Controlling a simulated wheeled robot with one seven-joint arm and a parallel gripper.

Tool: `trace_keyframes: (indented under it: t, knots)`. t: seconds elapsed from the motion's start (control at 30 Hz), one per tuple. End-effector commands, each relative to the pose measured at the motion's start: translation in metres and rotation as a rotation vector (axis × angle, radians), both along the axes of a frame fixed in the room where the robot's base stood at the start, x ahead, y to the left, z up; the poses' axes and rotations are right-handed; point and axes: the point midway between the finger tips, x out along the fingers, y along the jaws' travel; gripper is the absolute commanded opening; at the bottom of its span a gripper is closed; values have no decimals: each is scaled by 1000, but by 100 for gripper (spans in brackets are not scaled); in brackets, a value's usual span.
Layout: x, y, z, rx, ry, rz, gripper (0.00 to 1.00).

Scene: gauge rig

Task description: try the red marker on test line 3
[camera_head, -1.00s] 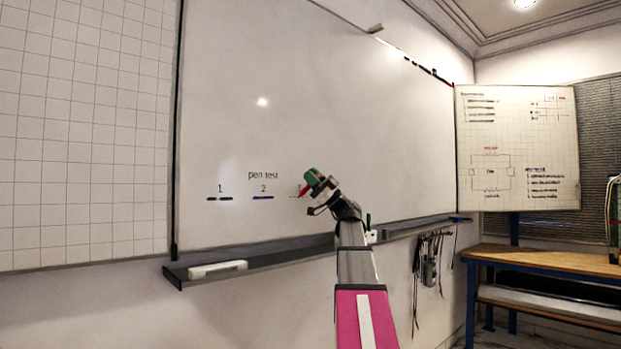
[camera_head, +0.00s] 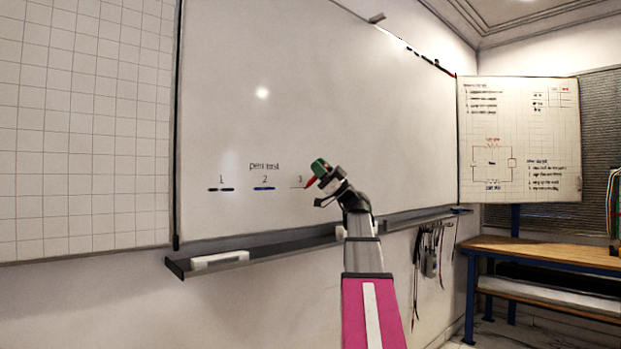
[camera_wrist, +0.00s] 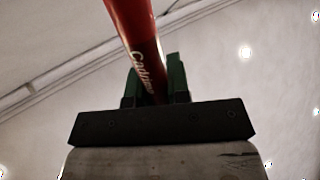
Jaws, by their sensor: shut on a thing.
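My gripper (camera_head: 320,167) has green fingers shut on the red marker (camera_head: 311,182), just right of the numeral 3 on the whiteboard (camera_head: 400,140). The marker points down and left, its end near the right end of test line 3 (camera_head: 296,188), a thin faint line. I cannot tell whether the tip touches the board, or whether any red ink is on the line. Test lines 1 (camera_head: 221,190) and 2 (camera_head: 264,188) carry thick dark strokes. In the wrist view, the red marker (camera_wrist: 140,45) with pale lettering stands between the green fingers (camera_wrist: 177,80).
A dark tray (camera_head: 275,249) runs below the whiteboard, with a white eraser-like block (camera_head: 220,260) at its left end. Cables hang (camera_head: 428,250) below the tray on the right. A wooden-topped bench (camera_head: 540,252) stands further right. The board above my gripper is clear.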

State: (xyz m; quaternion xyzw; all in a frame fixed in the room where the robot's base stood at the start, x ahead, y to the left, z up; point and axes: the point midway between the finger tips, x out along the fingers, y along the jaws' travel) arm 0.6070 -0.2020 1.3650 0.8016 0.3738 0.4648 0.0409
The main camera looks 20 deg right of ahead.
Motion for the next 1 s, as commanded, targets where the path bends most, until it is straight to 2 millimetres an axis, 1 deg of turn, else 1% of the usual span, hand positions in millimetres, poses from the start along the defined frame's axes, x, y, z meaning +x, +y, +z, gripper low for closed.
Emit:
trace_keyframes:
  t: [0.17, 0.37, 0.8, 1.0]
  knots:
    - [2, 0, 0, 0, 0, 0, 0]
    - [10, 3, 0, 1, 0, 1, 0]
    - [50, 17, 0, 3, -3, 3, 0]
    - [64, 22, 0, 4, -5, 3, 0]
